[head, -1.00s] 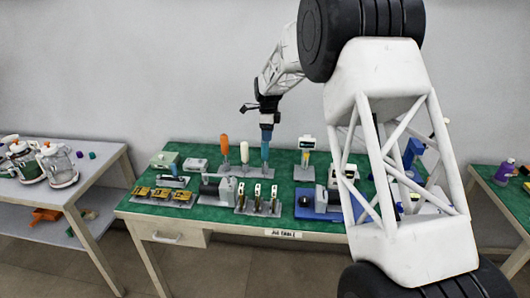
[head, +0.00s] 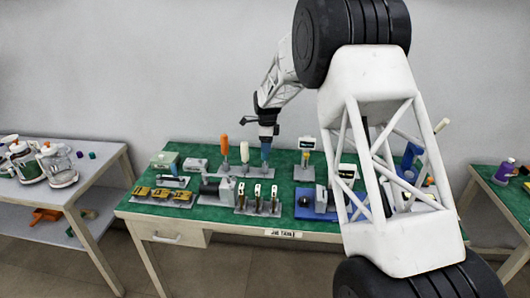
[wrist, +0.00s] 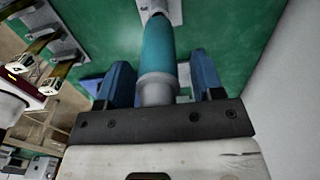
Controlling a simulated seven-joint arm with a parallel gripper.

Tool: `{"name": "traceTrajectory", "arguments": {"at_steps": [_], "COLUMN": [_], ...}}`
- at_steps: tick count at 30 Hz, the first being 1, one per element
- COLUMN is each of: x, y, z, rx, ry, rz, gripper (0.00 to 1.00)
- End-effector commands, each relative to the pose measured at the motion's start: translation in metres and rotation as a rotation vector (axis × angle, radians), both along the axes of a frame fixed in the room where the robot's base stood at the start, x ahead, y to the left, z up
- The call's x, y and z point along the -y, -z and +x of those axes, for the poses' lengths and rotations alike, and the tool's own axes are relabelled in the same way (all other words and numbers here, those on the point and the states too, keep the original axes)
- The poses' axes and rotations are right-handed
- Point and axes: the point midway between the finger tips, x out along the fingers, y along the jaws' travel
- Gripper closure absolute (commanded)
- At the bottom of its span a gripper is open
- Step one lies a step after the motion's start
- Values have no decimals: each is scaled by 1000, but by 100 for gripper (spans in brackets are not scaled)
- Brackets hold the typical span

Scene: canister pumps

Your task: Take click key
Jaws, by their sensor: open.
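A teal-handled tool (head: 266,153) stands upright on a grey base on the green table, at the right end of a row with an orange-handled and a white-handled tool. No label shows which one is the click key. My gripper (head: 268,136) is over the top of the teal tool, pointing down. In the wrist view, the teal handle (wrist: 158,45) with its grey collar runs between the two blue fingers of my gripper (wrist: 162,80). The fingers are apart, with a gap visible beside the handle.
The orange-handled tool (head: 224,146) and the white-handled tool (head: 245,152) stand close on the left. Several upright metal clamps (head: 257,198) stand in front. A small display stand (head: 306,147) is to the right. My arm covers the table's right part.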

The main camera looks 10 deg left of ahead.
Motion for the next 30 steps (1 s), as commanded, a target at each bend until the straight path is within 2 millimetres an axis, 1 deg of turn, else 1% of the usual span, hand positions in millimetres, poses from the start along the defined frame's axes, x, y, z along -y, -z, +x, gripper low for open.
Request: {"name": "traceTrajectory", "arguments": {"at_steps": [9,17,18,20,30], "x": [0,0,0,0,0], "y": [0,0,0,0,-4], "z": [0,0,0,0,0], "rx": [0,0,0,0,1], "ry": [0,0,0,0,0], "rz": [0,0,0,0,0], "gripper": [39,79,85,92,93]}}
